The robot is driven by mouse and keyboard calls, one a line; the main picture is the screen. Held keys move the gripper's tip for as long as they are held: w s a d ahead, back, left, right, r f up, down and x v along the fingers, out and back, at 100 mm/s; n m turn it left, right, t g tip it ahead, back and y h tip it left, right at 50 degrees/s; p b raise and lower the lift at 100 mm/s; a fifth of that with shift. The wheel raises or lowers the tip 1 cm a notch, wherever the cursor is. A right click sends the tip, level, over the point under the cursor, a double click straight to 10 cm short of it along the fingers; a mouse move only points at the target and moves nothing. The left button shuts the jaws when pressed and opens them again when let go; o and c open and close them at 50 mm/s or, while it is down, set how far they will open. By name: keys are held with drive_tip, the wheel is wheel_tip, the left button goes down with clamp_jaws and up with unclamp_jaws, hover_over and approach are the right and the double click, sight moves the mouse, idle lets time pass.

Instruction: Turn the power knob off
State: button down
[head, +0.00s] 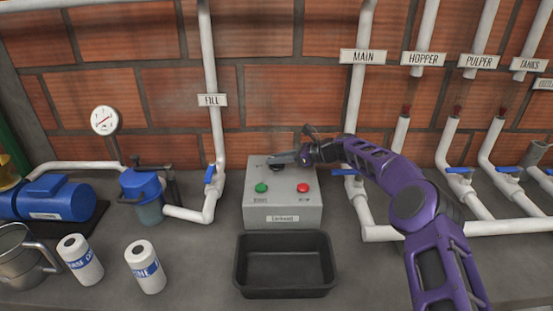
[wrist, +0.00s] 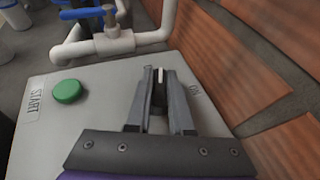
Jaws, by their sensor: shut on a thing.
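The power knob is a small dark knob on the top face of the grey control box (head: 284,213). It shows in the wrist view (wrist: 159,90) between my fingers, with a pale mark on its ridge; "ON" is printed to its right. My gripper (head: 277,160) reaches in from the right and is shut on the knob. The gripper also fills the lower middle of the wrist view (wrist: 160,100). The fingers hide most of the knob, and its exact setting is hard to tell. A green START button (head: 261,188) and a red button (head: 303,187) sit in front of it.
A black tray (head: 285,290) stands in front of the box. The FILL pipe with a blue valve (head: 209,174) rises close on the left. The MAIN pipe (head: 356,100) rises behind my arm on the right.

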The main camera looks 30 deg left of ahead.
drive_tip(key=c, duration=0.8)
unclamp_jaws()
drive_tip(key=v, duration=1.7)
drive_tip(key=shift+d+p, duration=0.15)
drive_tip(key=shift+p, duration=0.15)
drive_tip(key=shift+r, duration=0.1)
